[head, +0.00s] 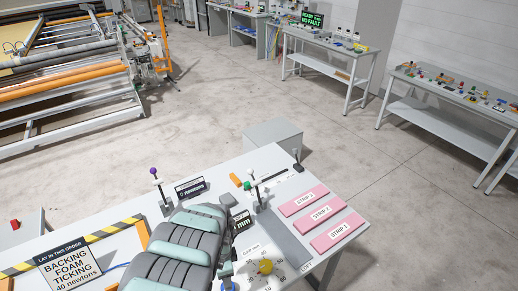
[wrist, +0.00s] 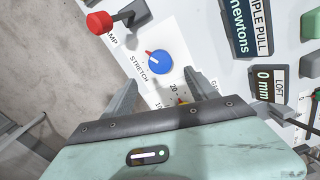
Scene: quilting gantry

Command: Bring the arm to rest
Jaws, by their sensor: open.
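My arm shows in the head view as grey and teal padded segments (head: 180,250) reaching over the near bench. I cannot make out the fingertips there. In the wrist view my gripper (wrist: 162,82) is open, its two grey fingers spread wide with nothing held. A blue knob (wrist: 158,62) with a red pointer, marked STRETCH, lies just beyond and between the fingertips. I cannot tell how far above the panel they are.
The bench holds pink strips (head: 319,215), a yellow dial (head: 265,267), upright levers (head: 255,190) and a sign (head: 69,265). The wrist view shows a red-capped lever (wrist: 99,22) and a loft display (wrist: 265,92). Open floor (head: 220,110) lies beyond.

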